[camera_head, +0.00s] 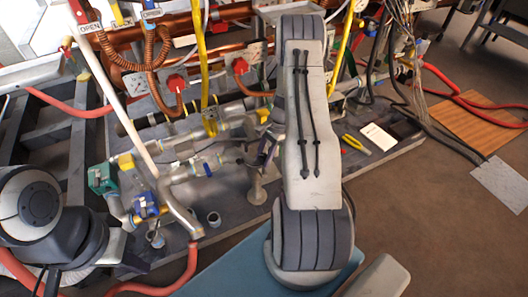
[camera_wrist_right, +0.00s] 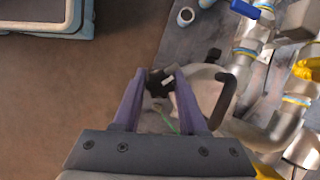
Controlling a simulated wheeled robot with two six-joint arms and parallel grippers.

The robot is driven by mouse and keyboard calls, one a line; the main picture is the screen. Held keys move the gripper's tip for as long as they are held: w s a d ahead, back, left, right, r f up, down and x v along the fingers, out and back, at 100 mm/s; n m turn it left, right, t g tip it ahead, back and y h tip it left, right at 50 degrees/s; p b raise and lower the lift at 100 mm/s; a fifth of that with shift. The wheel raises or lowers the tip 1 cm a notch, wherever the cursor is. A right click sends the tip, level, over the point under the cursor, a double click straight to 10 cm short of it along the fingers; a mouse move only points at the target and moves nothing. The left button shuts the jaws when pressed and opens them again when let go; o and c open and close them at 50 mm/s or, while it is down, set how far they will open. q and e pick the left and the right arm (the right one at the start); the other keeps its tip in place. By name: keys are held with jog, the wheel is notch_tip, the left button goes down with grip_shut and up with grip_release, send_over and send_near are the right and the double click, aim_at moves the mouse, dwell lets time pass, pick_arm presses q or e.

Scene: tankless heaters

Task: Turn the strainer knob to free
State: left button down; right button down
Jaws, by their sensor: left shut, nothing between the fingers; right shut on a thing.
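My right gripper (camera_wrist_right: 158,72) has its two purple fingers closed on a small black knob (camera_wrist_right: 158,84) with a pale mark, which appears to be the strainer knob. The knob sits beside a pale rounded fitting (camera_wrist_right: 203,84); a black curved handle (camera_wrist_right: 224,98) rises at its right. In the head view my right gripper (camera_head: 268,150) shows as a small purple shape beside the pipes, and the knob cannot be made out there. My left arm fills the lower left of the head view; its fingers do not show.
A white pipe (camera_head: 112,92) slants across the left. Red hoses (camera_head: 190,262) run below. Yellow pliers (camera_head: 356,145) lie on the grey board at right.

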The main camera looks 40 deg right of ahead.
jog(key=n+g+p, duration=0.1)
jog(key=n, duration=0.2)
jog(key=shift+r+n, duration=0.1)
jog(key=shift+n, duration=0.2)
jog(key=shift+n+g+h+p, duration=0.4)
jog(key=shift+n+g+p, duration=0.4)
jog(key=shift+n, duration=1.2)
jog(key=shift+c, duration=2.2)
grip_release()
